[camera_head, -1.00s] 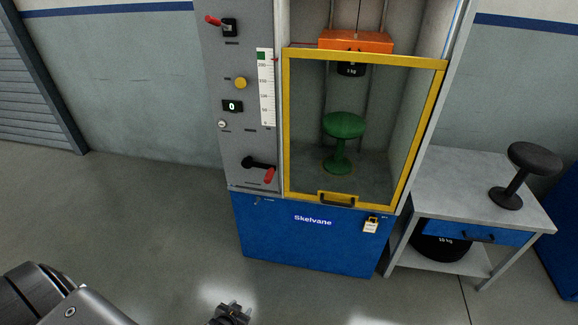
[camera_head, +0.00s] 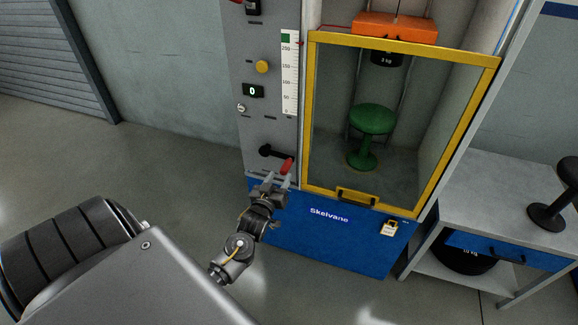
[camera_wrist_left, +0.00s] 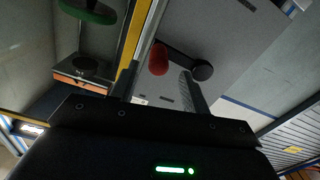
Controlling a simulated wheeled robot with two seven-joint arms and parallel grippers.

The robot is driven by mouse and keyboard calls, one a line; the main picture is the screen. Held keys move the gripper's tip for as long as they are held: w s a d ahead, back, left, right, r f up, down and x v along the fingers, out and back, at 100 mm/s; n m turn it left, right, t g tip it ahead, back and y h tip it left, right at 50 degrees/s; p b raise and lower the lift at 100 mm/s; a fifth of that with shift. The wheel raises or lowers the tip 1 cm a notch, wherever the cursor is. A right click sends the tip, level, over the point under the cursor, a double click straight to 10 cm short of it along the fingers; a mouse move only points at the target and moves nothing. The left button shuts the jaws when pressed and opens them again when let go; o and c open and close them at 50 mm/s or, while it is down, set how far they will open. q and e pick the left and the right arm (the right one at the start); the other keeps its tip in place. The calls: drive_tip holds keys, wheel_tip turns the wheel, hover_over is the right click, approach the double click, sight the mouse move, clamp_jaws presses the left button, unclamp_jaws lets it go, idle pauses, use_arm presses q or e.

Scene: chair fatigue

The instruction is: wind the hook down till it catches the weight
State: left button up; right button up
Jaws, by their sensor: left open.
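The crank with a black arm (camera_head: 270,152) and red handle (camera_head: 287,166) is low on the grey panel. My left gripper (camera_head: 279,177) is open just below the red handle. In the left wrist view, the red handle (camera_wrist_left: 158,58) shows between the two spread fingers (camera_wrist_left: 158,85); I cannot tell whether they touch it. The orange block (camera_head: 395,27) hangs on a line inside the cabinet, with a black 3 kg weight (camera_head: 386,59) under it. No separate hook can be made out. My right gripper is not in view.
A yellow-framed guard (camera_head: 309,120) is closed in front of a green stool (camera_head: 372,120). A side table (camera_head: 490,190) with a black stool (camera_head: 550,215) stands right.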

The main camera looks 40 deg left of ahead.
sight(287, 165)
use_arm(q)
drive_tip(key=x, duration=0.6)
drive_tip(key=shift+w+d, duration=0.1)
drive_tip(key=shift+w, duration=0.05)
drive_tip(key=shift+w+a, duration=0.25)
drive_tip(key=shift+w, duration=0.3)
drive_tip(key=c, duration=0.8)
clamp_jaws()
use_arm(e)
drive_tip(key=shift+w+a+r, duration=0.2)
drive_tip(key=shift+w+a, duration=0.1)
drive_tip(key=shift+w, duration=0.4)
